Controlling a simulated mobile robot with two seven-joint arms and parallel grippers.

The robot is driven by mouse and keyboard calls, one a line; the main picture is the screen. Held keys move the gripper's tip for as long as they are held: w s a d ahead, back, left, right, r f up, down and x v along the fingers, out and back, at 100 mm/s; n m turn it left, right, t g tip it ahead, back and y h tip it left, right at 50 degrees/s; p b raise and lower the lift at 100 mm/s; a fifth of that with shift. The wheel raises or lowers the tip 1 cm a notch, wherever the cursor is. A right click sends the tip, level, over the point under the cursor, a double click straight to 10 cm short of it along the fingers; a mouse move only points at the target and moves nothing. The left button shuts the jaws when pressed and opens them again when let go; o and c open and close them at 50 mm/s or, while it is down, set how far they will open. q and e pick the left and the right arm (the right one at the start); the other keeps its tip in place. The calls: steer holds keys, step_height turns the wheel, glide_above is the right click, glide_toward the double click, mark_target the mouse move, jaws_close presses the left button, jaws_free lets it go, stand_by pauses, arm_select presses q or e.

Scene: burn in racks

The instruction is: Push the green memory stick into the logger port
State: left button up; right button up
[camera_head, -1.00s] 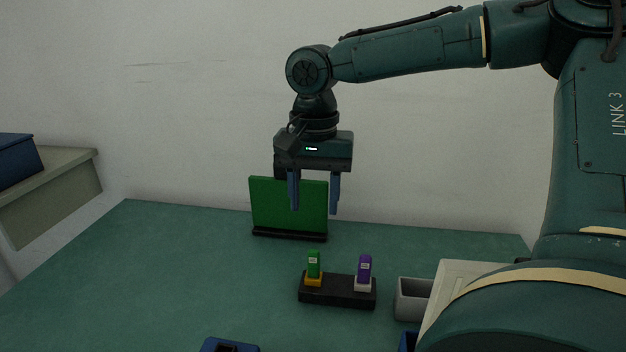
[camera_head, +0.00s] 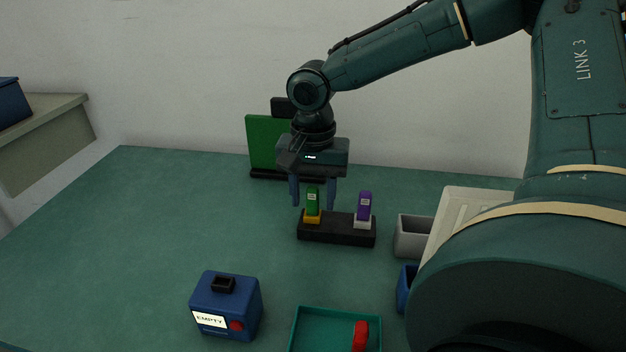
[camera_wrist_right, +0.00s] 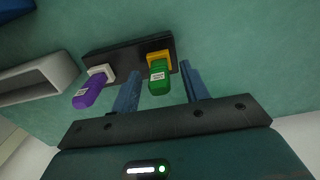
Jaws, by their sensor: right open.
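The green memory stick (camera_head: 312,201) stands upright in a yellow-orange socket at the left of a black holder (camera_head: 337,236). It also shows in the right wrist view (camera_wrist_right: 159,78). My right gripper (camera_head: 313,204) is open above the holder, its two blue fingers on either side of the green stick in the picture; I cannot tell that they touch it. A blue box (camera_head: 226,305), which looks like the logger, stands at the front with a black port (camera_head: 223,284) on top, an "EMPTY" label and a red button. My left gripper is not in view.
A purple stick (camera_head: 364,206) stands in a white socket at the holder's right. A grey bin (camera_head: 412,237), a teal tray (camera_head: 300,330) with a red item (camera_head: 360,336) and a green panel (camera_head: 262,142) are nearby. The table's left is clear.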

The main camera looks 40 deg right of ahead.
steer(key=shift+f, duration=0.2)
jaws_close()
stand_by(0.7)
